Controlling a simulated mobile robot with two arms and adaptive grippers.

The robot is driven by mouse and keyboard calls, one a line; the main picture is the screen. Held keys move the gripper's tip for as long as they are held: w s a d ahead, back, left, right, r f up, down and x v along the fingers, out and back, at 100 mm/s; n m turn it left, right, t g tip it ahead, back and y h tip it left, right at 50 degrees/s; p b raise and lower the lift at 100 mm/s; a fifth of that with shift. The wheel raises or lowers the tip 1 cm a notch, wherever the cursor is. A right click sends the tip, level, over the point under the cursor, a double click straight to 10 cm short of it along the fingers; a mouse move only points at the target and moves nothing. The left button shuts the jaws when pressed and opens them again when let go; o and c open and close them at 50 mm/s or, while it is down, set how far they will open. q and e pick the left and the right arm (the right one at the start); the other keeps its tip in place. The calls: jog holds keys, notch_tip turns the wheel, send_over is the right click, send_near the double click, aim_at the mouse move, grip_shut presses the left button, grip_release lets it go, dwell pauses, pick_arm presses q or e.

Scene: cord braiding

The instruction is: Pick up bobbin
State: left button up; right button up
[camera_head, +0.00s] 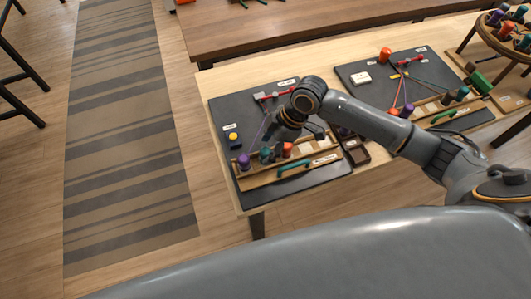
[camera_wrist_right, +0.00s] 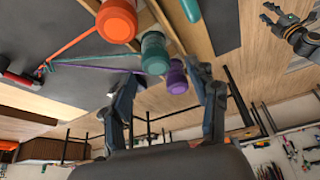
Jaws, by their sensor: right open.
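My right gripper (camera_head: 280,135) reaches down over the rack on the left board. In the right wrist view its open fingers (camera_wrist_right: 166,85) stand on both sides of a purple bobbin (camera_wrist_right: 177,78) and the lower part of a teal bobbin (camera_wrist_right: 154,50), holding nothing; I cannot tell the depth between them. An orange bobbin (camera_wrist_right: 117,20) sits above them in that view. In the head view the purple bobbin (camera_head: 244,162) is at the rack's left end, with the teal one (camera_head: 265,155) and the orange one (camera_head: 288,149) to its right. My left gripper (camera_wrist_right: 290,28) shows small at the wrist view's upper right.
Coloured cords run from the bobbins. A second board (camera_head: 350,70) and a small dark tray (camera_head: 356,154) are to the right.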

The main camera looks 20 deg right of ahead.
aim_at(266, 151)
jog(key=shift+d+p+x, duration=0.2)
jog(key=shift+p+x, duration=0.15)
jog(key=shift+x, duration=1.5)
jog(key=shift+w+f, duration=0.1)
jog(key=shift+w, duration=0.05)
grip_shut()
